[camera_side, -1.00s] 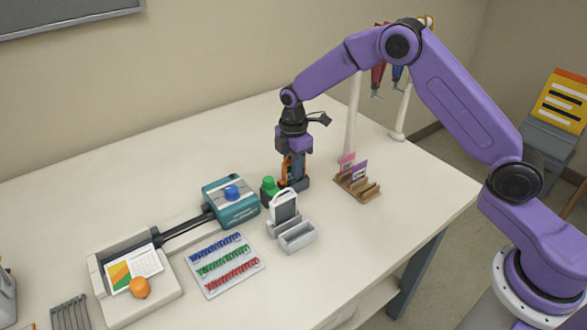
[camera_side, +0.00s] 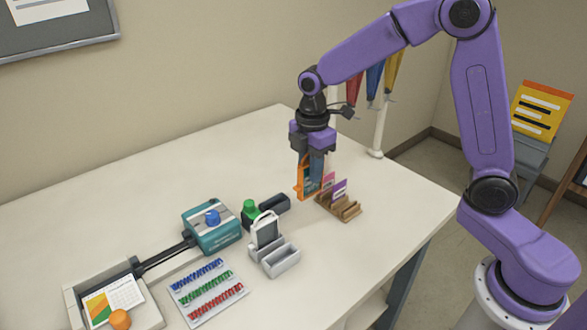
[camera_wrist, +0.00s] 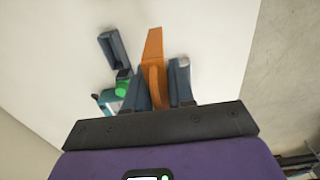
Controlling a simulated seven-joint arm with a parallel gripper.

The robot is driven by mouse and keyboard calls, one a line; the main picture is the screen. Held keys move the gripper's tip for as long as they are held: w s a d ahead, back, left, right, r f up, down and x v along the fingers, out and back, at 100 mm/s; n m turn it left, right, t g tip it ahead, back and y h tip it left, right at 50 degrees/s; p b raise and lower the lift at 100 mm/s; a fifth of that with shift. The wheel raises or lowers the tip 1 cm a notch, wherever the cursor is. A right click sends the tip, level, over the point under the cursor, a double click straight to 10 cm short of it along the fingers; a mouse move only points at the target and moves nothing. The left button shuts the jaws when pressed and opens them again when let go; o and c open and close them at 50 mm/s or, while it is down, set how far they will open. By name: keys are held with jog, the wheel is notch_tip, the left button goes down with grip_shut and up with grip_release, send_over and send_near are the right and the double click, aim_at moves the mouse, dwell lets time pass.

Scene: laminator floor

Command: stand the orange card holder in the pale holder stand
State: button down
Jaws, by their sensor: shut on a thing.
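My gripper (camera_side: 313,170) is shut on the orange card holder (camera_side: 302,182). The holder hangs upright below the jaws, just left of the wooden card rack; its height above the table is hard to judge. The wrist view shows the orange holder (camera_wrist: 154,45) between the two dark fingers of my gripper (camera_wrist: 162,70). The pale holder stand (camera_side: 282,262) is on the table, lower left of my gripper. A white-framed holder (camera_side: 265,230) stands in its rear part, and its front slot looks empty.
A dark trough (camera_side: 275,204) with a green knob (camera_side: 249,208) beside it lies behind the stand. The wooden rack (camera_side: 340,208) holds pink and purple cards. A teal laminator (camera_side: 212,228) and a tray of coloured combs (camera_side: 207,290) are at left. Table space right of the stand is clear.

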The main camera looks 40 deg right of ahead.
jog(key=s+a+f, duration=0.2)
jog(key=a, duration=0.4)
jog(key=s+a+f, duration=0.1)
jog(key=s+a, duration=0.1)
jog(key=a, duration=0.4)
jog(key=shift+f, duration=4)
jog(key=c, duration=0.9)
grip_release()
